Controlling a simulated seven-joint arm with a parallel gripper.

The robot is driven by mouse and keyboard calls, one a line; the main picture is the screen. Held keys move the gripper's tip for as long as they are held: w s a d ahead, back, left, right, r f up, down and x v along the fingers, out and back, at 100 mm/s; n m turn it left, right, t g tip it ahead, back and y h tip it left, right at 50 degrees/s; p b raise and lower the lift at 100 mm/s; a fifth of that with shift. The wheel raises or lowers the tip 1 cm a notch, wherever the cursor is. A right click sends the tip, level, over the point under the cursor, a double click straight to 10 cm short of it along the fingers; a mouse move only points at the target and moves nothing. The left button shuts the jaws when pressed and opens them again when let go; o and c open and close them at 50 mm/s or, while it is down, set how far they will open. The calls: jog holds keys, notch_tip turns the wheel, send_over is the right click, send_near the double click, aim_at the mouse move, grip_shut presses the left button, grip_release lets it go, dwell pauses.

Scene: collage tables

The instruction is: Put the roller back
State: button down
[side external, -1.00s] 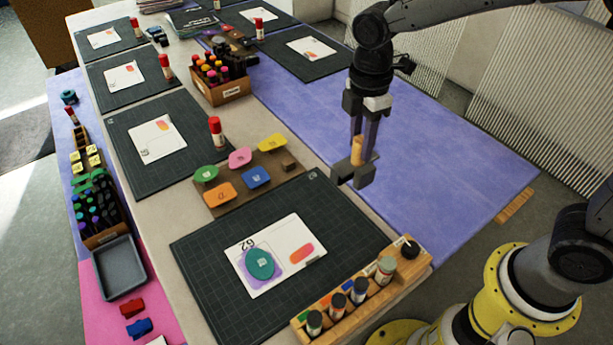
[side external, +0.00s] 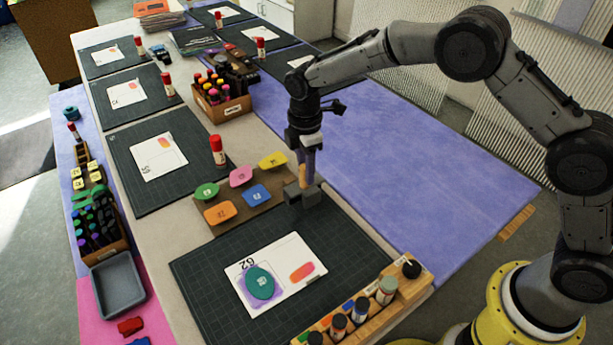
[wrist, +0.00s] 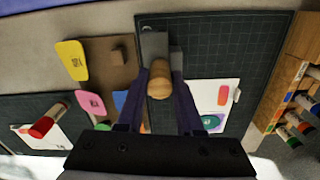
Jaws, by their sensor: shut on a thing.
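My gripper (side external: 303,178) is shut on the roller's wooden handle (wrist: 159,80), which stands between the dark fingers in the wrist view. A grey block-like part (wrist: 155,45) shows at the far end of the handle. I cannot make out the roller's head clearly. In the side view my gripper hangs over the right end of the brown board (side external: 228,232), near the top edge of the nearest dark cutting mat (side external: 345,232). I cannot tell the height of the grey part above these surfaces. A small brown block (wrist: 119,55) sits on the board in the wrist view.
Several coloured pieces, including a yellow one (side external: 272,160) and a blue one (side external: 257,194), lie on the board. A wooden rack of bottles (side external: 372,308) stands at the near right. A red-capped glue stick (side external: 217,151) stands behind the board. The purple tabletop (side external: 420,170) is clear.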

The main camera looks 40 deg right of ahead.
jog(key=shift+f, duration=1.3)
jog(key=shift+f, duration=0.2)
jog(key=shift+f, duration=0.1)
jog(key=shift+s+f, duration=0.2)
jog(key=shift+f, duration=0.3)
jog(key=c, duration=1)
grip_release()
jog(key=shift+s+f, duration=0.1)
jog(key=o, duration=0.4)
jog(key=shift+o, duration=0.2)
jog(key=shift+r, duration=0.2)
